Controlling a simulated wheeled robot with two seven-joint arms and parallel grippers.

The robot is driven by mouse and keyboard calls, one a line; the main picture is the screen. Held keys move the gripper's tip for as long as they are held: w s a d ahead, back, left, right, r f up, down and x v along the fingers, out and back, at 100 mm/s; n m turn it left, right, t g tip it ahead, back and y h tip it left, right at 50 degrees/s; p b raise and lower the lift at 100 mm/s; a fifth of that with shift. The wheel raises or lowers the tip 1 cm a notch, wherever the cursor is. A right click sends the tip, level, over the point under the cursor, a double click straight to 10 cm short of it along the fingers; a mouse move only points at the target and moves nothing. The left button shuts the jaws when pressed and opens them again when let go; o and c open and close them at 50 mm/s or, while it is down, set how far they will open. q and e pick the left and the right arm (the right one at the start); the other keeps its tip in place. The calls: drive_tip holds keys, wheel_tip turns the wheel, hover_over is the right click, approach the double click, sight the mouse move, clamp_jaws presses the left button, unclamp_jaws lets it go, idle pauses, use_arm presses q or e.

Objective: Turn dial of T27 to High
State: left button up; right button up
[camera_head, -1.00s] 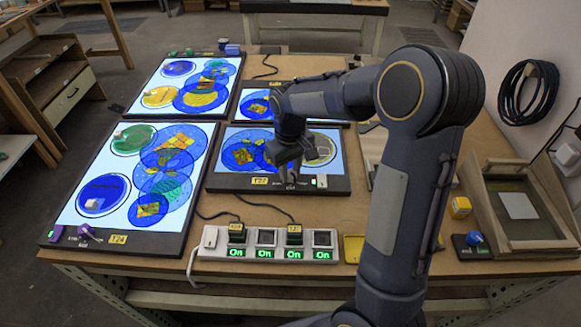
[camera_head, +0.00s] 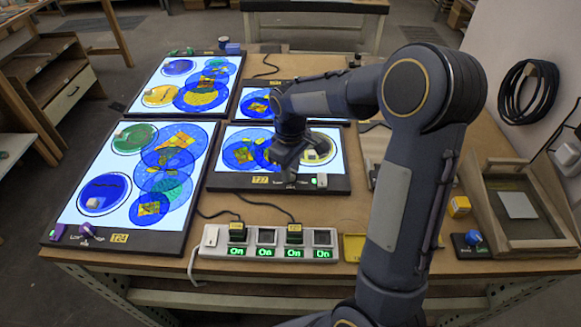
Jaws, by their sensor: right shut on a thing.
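The T27 light panel (camera_head: 218,180) is the lit board at the middle of the table, with a yellow T27 label (camera_head: 260,180) on its front edge. My right gripper (camera_head: 290,180) reaches down over that front edge, right of the label, where the dial sits. It is shut on the dial, which the fingers mostly hide, so its pointer cannot be read. A small green light (camera_head: 313,181) and a white switch (camera_head: 322,180) show just right of the gripper. My left gripper is not in view.
A power strip (camera_head: 205,252) with several lit "On" displays lies in front of T27. The T24 panel (camera_head: 160,243) is at left, with other lit panels behind. A wooden tray (camera_head: 556,244), yellow block (camera_head: 459,206) and blue knob (camera_head: 473,238) are at right.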

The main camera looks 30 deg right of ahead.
drive_tip(key=o, duration=1)
wheel_tip(320, 180, up, 8)
drive_tip(key=shift+f, duration=0.1)
